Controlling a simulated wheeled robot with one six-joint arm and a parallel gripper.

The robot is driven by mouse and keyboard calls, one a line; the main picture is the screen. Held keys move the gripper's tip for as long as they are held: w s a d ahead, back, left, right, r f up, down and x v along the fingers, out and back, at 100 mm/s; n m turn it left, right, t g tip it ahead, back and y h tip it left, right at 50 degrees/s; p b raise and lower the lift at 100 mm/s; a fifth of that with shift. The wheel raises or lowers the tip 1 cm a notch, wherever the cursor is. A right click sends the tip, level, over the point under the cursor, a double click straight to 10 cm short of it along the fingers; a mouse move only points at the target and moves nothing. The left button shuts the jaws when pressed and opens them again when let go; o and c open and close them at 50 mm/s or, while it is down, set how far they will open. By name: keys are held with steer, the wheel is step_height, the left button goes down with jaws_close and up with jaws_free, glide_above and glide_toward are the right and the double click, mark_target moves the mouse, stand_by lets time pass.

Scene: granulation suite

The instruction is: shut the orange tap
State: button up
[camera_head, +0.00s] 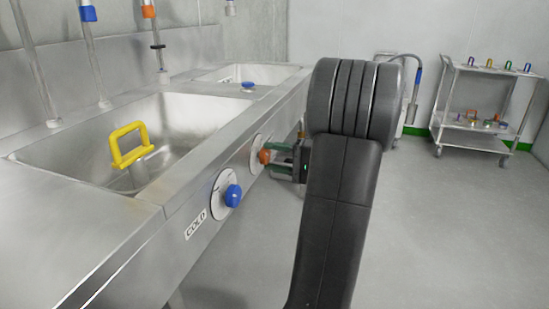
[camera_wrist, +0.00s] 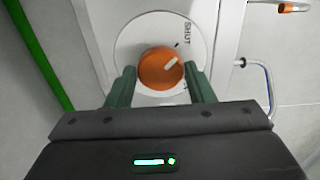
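The orange tap is a round orange knob (camera_wrist: 158,71) on a white round dial (camera_wrist: 126,48) in the wrist view. A white mark on the knob points up and right, near a dark tick and the word SHUT. My gripper (camera_wrist: 160,82) has one green finger on each side of the knob, and both fingertips appear to touch it. In the head view the orange knob (camera_head: 264,156) is on the sink's steel front panel, with my gripper (camera_head: 277,156) at it from the right. My arm hides part of that panel.
A blue knob (camera_head: 233,195) marked COLD sits nearer on the same panel. A yellow handle (camera_head: 131,146) stands in the steel sink basin (camera_head: 185,125). A trolley (camera_head: 470,134) with small coloured items stands at the back right. The floor between is clear.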

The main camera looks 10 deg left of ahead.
steer(key=o, duration=0.3)
steer(key=shift+d, duration=0.1)
steer(key=s+d+p, duration=0.1)
steer(key=d, duration=0.3)
steer(key=d+p, duration=0.1)
steer(key=d, duration=0.4)
steer(key=s+d+p, duration=0.1)
steer(key=d, duration=0.3)
steer(key=shift+s+d, duration=0.2)
steer(key=shift+s, duration=0.1)
steer(key=shift+a, duration=0.15)
steer(key=w+a+b, duration=0.1)
steer(key=a, duration=0.3)
steer(key=a+b, duration=0.1)
steer(key=a, duration=0.4)
steer(key=w+a+b, duration=0.1)
steer(key=a, duration=0.3)
steer(key=shift+w+a, duration=0.2)
steer(key=shift+w, duration=0.15)
